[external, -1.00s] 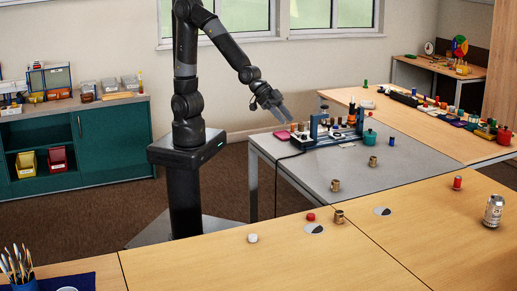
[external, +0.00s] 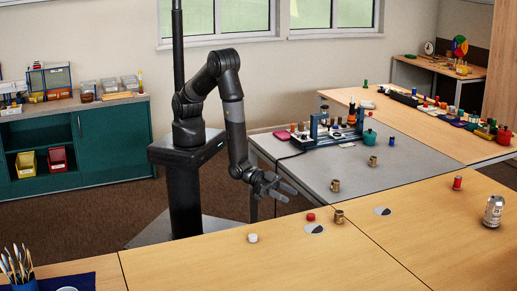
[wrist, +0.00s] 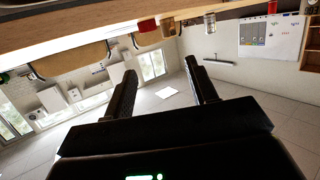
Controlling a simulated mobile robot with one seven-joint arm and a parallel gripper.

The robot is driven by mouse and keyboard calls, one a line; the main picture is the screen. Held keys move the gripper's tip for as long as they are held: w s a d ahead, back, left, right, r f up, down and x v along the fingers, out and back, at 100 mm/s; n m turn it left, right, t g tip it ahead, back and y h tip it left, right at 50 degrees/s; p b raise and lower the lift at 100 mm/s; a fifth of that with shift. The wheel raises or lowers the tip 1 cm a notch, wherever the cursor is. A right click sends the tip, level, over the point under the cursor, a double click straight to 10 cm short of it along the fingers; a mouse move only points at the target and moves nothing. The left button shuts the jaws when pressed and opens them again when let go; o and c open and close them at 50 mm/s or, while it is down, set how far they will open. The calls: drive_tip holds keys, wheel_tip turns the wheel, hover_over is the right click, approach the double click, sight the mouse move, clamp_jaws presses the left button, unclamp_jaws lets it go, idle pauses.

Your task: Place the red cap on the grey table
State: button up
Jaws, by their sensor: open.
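The red cap (external: 310,217) sits on the near wooden table, close to its back edge, beside a brass cup (external: 339,217). The grey table (external: 322,176) stands behind it. My gripper (external: 290,194) is open and empty, above and a little left of the cap, near the corner where the wooden and grey tables meet. In the wrist view my two fingers (wrist: 161,68) are apart with only floor and a far wall between them. A small red thing at the upper middle of that view (wrist: 147,25) looks like the cap.
A white cap (external: 252,238) and a black-and-white disc (external: 314,229) lie on the wooden table. Another brass cup (external: 335,186) stands on the grey table, with a blue-framed rack (external: 325,130) behind. The grey table's front middle is mostly clear.

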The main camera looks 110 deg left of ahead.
sight(310, 214)
drive_tip(key=shift+t, duration=0.3)
drive_tip(key=shift+w+d+f, duration=0.55)
drive_tip(key=shift+w+f, duration=0.25)
drive_tip(key=shift+w, duration=0.75)
drive_tip(key=shift+w+d+f, duration=0.55)
drive_tip(key=shift+w+f, duration=0.2)
drive_tip(key=shift+w, duration=0.75)
drive_tip(key=shift+w+d+f, duration=0.55)
drive_tip(key=shift+w+f, duration=0.25)
drive_tip(key=shift+w, duration=0.75)
drive_tip(key=shift+c, duration=0.4)
drive_tip(key=c, duration=1)
clamp_jaws()
